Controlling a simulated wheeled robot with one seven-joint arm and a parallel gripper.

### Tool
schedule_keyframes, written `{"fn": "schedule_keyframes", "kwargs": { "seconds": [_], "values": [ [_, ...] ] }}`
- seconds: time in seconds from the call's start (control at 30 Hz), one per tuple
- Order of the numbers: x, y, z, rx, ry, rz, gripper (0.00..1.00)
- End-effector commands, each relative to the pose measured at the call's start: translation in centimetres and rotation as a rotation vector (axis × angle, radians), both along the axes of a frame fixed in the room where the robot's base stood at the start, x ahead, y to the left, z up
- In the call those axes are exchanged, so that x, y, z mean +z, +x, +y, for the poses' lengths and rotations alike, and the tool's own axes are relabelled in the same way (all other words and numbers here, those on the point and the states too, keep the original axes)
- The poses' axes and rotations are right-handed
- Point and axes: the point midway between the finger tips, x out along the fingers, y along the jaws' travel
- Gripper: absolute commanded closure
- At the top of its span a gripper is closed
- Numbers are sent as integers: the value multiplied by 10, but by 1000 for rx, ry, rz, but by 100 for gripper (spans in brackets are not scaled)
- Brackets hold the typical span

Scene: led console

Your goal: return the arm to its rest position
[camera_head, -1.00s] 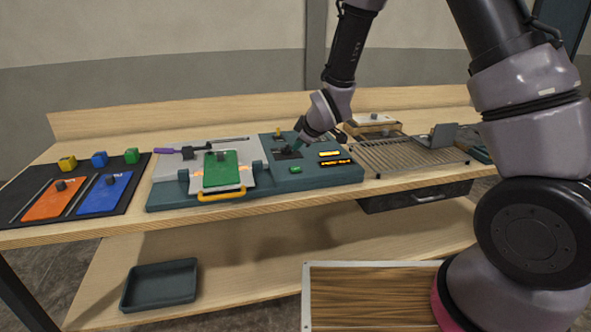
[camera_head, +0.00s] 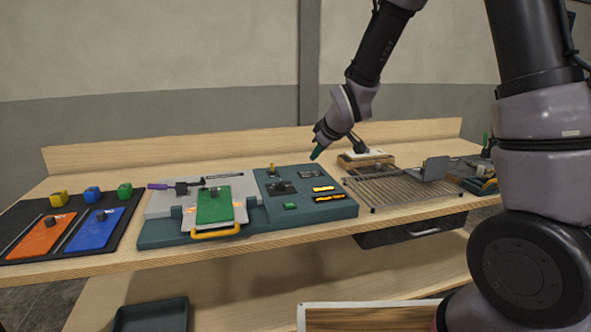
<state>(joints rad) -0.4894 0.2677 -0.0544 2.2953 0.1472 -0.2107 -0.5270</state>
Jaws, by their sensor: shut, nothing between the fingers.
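My gripper (camera_head: 317,153) hangs at the end of my arm above the back right part of the teal console (camera_head: 340,211). Its fingers are shut and hold nothing. It is apart from the console's black control (camera_head: 282,187) and yellow knob (camera_head: 272,169). The console shows two lit orange displays (camera_head: 325,190) and a green button (camera_head: 290,206). A green plate (camera_head: 214,206) with a dark knob lies on the console's left part, behind a yellow handle (camera_head: 216,234).
A slatted rack (camera_head: 390,192) and a wooden block (camera_head: 365,160) stand right of the console. A black mat (camera_head: 20,220) holds an orange plate (camera_head: 35,236) and a blue plate (camera_head: 95,230) at left. A dark tray (camera_head: 150,316) sits on the lower shelf.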

Motion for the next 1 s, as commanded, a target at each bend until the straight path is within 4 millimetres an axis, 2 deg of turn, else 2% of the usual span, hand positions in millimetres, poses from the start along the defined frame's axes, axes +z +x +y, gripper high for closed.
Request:
{"fn": "schedule_keyframes", "kwargs": {
  "seconds": [0.03, 0.2, 0.37, 0.5, 0.6, 0.73, 0.83, 1.0],
  "values": [
    [28, -5, -21, -74, 46, 15, 100],
    [89, -41, -81, -304, 190, 107, 100],
    [135, -91, -128, -510, 328, 181, 100],
    [165, -144, -161, -686, 450, 242, 100],
    [179, -182, -177, -799, 531, 280, 100],
    [189, -223, -188, -914, 615, 321, 100],
    [192, -243, -192, -969, 657, 340, 100],
    [192, -256, -193, -1005, 682, 358, 100]
  ]
}}
